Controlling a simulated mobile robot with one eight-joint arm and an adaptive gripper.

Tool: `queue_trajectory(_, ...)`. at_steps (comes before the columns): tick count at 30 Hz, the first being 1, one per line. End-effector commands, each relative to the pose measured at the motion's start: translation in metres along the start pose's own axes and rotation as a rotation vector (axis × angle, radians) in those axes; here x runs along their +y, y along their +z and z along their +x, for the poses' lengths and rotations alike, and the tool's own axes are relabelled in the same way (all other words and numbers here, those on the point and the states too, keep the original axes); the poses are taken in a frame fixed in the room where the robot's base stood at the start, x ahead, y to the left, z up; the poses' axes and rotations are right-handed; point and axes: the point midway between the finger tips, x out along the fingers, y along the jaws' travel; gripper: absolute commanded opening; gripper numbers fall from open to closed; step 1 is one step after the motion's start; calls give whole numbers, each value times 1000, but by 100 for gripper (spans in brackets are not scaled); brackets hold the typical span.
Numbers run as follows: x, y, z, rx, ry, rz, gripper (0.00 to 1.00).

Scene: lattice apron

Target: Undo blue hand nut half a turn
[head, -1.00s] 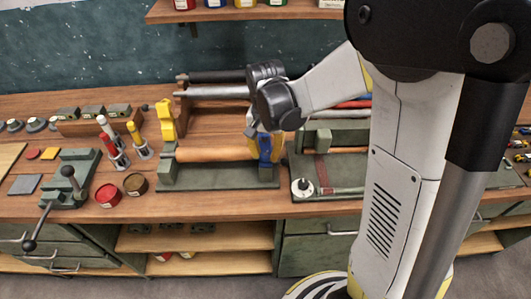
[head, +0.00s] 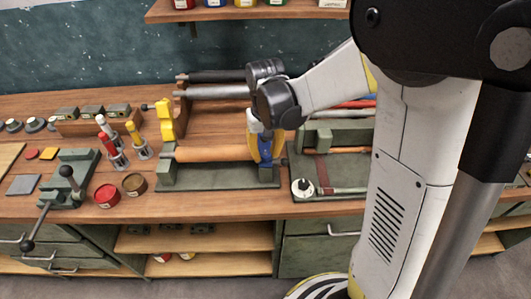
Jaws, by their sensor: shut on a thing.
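The blue hand nut (head: 265,148) is at the right end of a horizontal copper-coloured bar (head: 212,153), on a green fixture (head: 200,181) on the bench. My gripper (head: 265,155) points down over the nut, with its yellow-tipped fingers shut on it. The fingers and wrist hide part of the nut, and its exact angle is hard to make out.
A yellow clamp-like part (head: 165,120) stands behind the bar's left end. Red (head: 107,195) and brown (head: 134,184) tins sit left of the fixture. A white round knob (head: 302,188) lies on the right-hand tray. Bench front between them is clear.

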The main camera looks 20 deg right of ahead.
Motion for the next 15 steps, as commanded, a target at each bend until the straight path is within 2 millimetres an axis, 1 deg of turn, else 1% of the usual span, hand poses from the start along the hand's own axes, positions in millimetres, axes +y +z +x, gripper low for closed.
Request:
queue_trajectory(13, 0, 0, 0, -1, 0, -13, 0)
queue_trajectory(14, 0, 0, 0, -1, 0, -13, 34)
queue_trajectory(15, 0, 0, 0, -1, 0, -13, 46)
